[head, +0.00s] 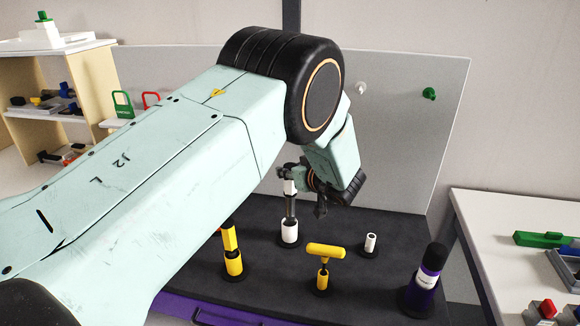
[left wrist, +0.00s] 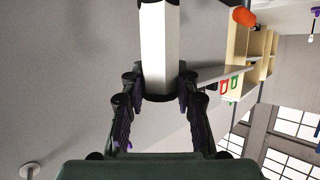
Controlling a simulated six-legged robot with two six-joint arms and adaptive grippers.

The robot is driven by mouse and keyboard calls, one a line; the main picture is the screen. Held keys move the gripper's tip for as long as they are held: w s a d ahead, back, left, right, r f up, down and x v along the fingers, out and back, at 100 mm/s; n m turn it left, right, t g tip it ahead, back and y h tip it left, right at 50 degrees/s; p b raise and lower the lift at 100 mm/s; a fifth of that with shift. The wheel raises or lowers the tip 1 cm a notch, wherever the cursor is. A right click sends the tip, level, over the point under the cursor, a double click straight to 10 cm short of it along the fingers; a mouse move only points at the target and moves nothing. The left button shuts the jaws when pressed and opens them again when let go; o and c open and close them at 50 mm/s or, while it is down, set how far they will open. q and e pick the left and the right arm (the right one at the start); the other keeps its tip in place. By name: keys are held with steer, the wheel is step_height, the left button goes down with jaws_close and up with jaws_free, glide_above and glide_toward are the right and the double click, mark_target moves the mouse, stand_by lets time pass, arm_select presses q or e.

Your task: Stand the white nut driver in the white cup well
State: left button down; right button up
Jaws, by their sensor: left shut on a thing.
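The white nut driver (head: 291,187) is upright in my left gripper (head: 305,184), with its grey shaft pointing down. In the left wrist view its white faceted handle (left wrist: 160,45) stands between the two fingers of the left gripper (left wrist: 160,90), which are shut on it. The shaft's lower end meets the mouth of a white cup (head: 289,234) on the dark bench top; how deep it sits inside is hard to tell. A smaller white cup (head: 370,243) stands to the right, with a dark opening. My right gripper is not in view.
Yellow cups hold a yellow tool (head: 229,238) at left and a yellow T-handle (head: 326,250) in front. A grey panel (head: 410,140) rises behind. A white table (head: 510,215) with loose parts is at far right.

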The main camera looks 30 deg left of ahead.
mark_target(293, 197)
arm_select(q)
steer(key=shift+s+f+b, duration=0.1)
steer(key=shift+f+b, duration=0.3)
steer(key=shift+f, duration=0.4)
steer(key=f+b, duration=0.1)
steer(key=f, duration=0.2)
steer(key=shift+a+f+b, duration=0.1)
steer(key=shift+a+b, duration=0.1)
steer(key=shift+b, duration=0.15)
steer(key=shift+d+f+b, duration=0.15)
steer(key=shift+f+b, duration=0.45)
steer(key=shift+f, duration=0.85)
steer(key=shift+r, duration=0.1)
steer(key=shift+f+b, duration=0.2)
steer(key=shift+b, duration=0.1)
steer(key=shift+f, duration=0.1)
